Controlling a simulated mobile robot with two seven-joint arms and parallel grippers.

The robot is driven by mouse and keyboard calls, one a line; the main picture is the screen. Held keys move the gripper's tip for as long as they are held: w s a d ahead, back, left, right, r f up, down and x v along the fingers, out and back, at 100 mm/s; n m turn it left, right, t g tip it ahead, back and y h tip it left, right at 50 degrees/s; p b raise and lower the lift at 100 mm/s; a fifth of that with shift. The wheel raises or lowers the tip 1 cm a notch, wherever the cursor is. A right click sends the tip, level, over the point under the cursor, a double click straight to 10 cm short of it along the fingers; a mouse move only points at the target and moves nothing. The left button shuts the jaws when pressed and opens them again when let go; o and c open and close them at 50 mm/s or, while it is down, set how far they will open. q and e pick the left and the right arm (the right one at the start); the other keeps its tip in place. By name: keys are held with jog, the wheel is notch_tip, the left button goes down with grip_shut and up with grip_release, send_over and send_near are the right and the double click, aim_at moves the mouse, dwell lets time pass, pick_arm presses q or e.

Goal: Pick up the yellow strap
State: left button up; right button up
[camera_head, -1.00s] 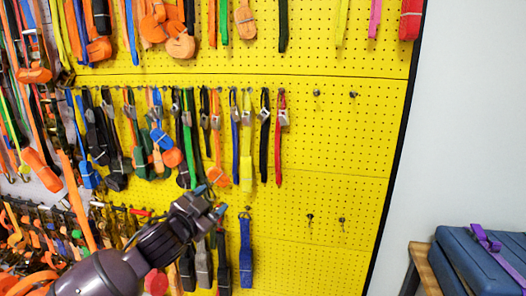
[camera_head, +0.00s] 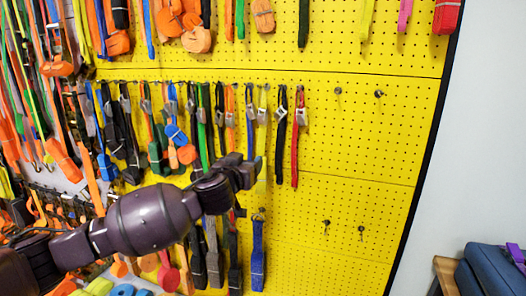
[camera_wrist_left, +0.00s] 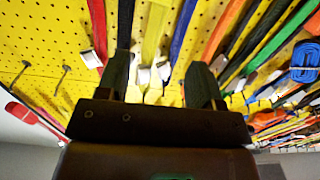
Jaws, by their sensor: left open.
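The yellow strap (camera_head: 263,137) hangs in the middle row of the yellow pegboard, between a blue strap (camera_head: 250,130) and a black one (camera_head: 281,140). It has a metal buckle near its top. Its lower part is hidden behind my left gripper (camera_head: 255,172), which is in front of the wall at that spot. In the left wrist view the yellow strap (camera_wrist_left: 153,32) runs between the open fingers of the left gripper (camera_wrist_left: 158,70), with the metal buckles beyond. I cannot tell whether the fingers touch it. My right gripper is not in view.
A red strap (camera_head: 296,140) hangs right of the black one. Empty hooks (camera_head: 338,91) are farther right. Many straps crowd the left side, and a blue strap (camera_head: 258,255) hangs below the gripper. A blue case (camera_head: 492,272) stands at lower right.

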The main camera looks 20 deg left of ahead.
aim_at(261, 148)
pick_arm(q)
jog(key=shift+w+d+p, duration=0.15)
jog(key=shift+w, duration=1.65)
jog(key=shift+w+d+p, duration=0.15)
jog(key=shift+w+p, duration=0.05)
jog(key=shift+w, duration=1.55)
jog(key=shift+w+d+p, duration=0.15)
jog(key=shift+w, duration=1.65)
jog(key=c, duration=1)
jog(key=shift+c, duration=0.2)
